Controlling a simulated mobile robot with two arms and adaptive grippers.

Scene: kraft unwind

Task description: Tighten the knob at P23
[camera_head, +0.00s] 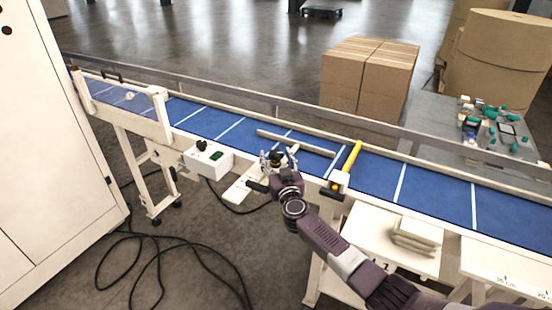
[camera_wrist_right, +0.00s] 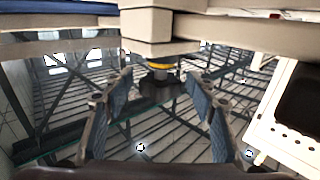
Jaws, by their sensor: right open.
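A black knob (camera_wrist_right: 157,88) with a yellow ring at its base sits under a beige block in the right wrist view. In the head view a black knob (camera_head: 277,156) shows at the near edge of the blue conveyor. No P23 label is readable. My right gripper (camera_head: 276,165) is at the conveyor's near side, by this knob. In the wrist view its two padded fingers (camera_wrist_right: 160,82) are apart, one on each side of the knob, with gaps showing between. My left gripper is not in view.
The blue conveyor belt (camera_head: 377,184) runs across, with a beige rail bar (camera_head: 296,143) and a yellow-handled part (camera_head: 347,165) on it. A white control box (camera_head: 208,160) hangs left of my gripper. Cables lie on the floor. Cartons (camera_head: 367,75) stand behind.

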